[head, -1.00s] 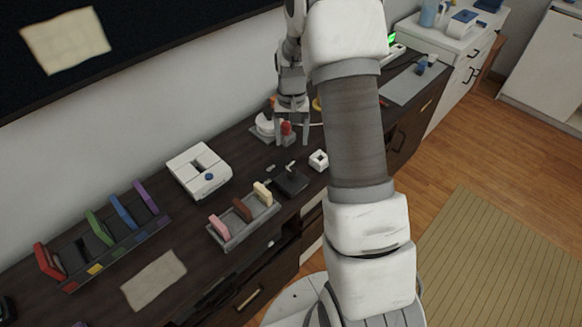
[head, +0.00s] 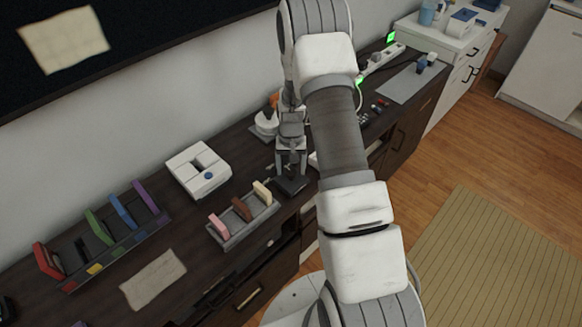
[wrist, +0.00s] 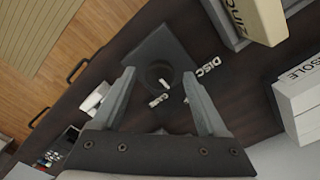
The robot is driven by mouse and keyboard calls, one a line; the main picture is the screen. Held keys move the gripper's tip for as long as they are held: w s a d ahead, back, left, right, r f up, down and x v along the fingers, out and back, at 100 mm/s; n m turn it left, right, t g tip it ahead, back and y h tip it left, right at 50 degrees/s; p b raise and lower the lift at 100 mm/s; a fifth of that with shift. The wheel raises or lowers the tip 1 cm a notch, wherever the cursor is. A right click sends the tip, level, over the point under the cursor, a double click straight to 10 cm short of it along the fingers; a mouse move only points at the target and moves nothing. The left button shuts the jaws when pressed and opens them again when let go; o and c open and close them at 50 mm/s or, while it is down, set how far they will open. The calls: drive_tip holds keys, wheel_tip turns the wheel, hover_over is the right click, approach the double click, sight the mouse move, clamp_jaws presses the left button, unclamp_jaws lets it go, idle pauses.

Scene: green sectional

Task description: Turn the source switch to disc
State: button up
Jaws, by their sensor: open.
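The source switch (wrist: 170,42) is a dark square plate with a round dark knob (wrist: 158,72) in the wrist view. A white "DISC" label (wrist: 207,67) lies to the right of the knob. Small white marks show just below the knob; I cannot read them or tell the knob's exact setting. My gripper (wrist: 159,74) is open, with its fingers to the left and right of the knob in this view; contact cannot be told. In the head view my gripper (head: 290,171) is above the switch (head: 292,187), partly hiding it.
A white console box (head: 199,170) stands left of the switch in the head view. A grey rack (head: 238,231) with pink, brown and cream cartridges is close to the switch. A longer rack (head: 115,248) holds several coloured ones. Bare tabletop lies around the white console.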

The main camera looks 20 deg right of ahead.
clamp_jaws()
drive_tip(key=shift+n+b, duration=0.3)
drive_tip(key=shift+n, duration=0.1)
drive_tip(key=n+b, duration=0.1)
drive_tip(key=n, duration=0.1)
drive_tip(key=shift+f+n+b, duration=0.1)
drive_tip(key=shift+n+b, duration=0.25)
drive_tip(key=shift+n, duration=0.05)
drive_tip(key=n+b, duration=0.1)
drive_tip(key=n, duration=0.4)
drive_tip(key=shift+n, duration=0.3)
idle(0.3)
unclamp_jaws()
